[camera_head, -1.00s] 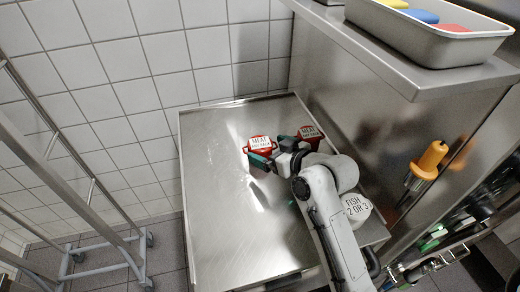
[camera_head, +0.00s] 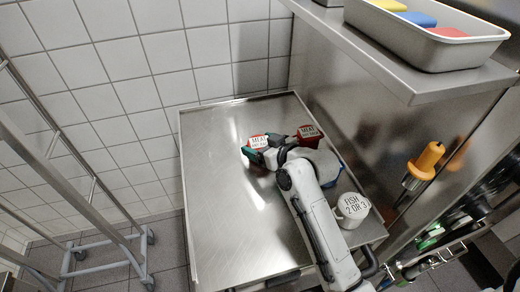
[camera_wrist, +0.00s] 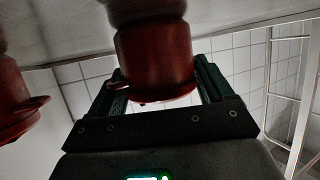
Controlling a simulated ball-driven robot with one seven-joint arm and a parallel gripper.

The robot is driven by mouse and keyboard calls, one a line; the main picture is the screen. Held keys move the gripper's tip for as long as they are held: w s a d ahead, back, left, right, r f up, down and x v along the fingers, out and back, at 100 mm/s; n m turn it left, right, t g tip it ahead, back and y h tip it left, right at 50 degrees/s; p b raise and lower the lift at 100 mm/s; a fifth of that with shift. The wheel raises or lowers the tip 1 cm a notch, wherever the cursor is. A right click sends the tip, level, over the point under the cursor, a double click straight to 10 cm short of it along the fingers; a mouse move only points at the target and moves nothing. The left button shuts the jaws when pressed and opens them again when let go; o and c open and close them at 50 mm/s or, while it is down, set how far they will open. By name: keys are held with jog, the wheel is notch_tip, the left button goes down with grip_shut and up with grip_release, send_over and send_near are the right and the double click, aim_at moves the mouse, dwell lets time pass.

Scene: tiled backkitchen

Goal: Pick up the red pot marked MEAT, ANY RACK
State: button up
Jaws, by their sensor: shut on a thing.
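Two red pots with white lids marked MEAT stand near the far end of the steel table (camera_head: 215,200). The left red pot (camera_head: 259,141) has small second-line lettering that I cannot read for certain. The right red pot (camera_head: 309,132) stands close beside it, its second line also too small to read. My gripper (camera_head: 262,150) is shut on the left red pot. In the wrist view this pot (camera_wrist: 155,62) sits between the green fingers (camera_wrist: 160,95), and the other red pot (camera_wrist: 12,105) shows at the left edge. I cannot tell whether the held pot is clear of the table.
A white pot marked FISH 2 OR 3 (camera_head: 352,208) stands at the near right of the table, beside my arm. A steel shelf with a grey tray (camera_head: 455,54) overhangs on the right. An orange-handled tool (camera_head: 427,160) is at the right. The table's left side is clear.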

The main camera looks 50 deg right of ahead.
jog(key=c, duration=0.4)
jog(key=shift+c, duration=0.2)
jog(key=shift+r, duration=0.2)
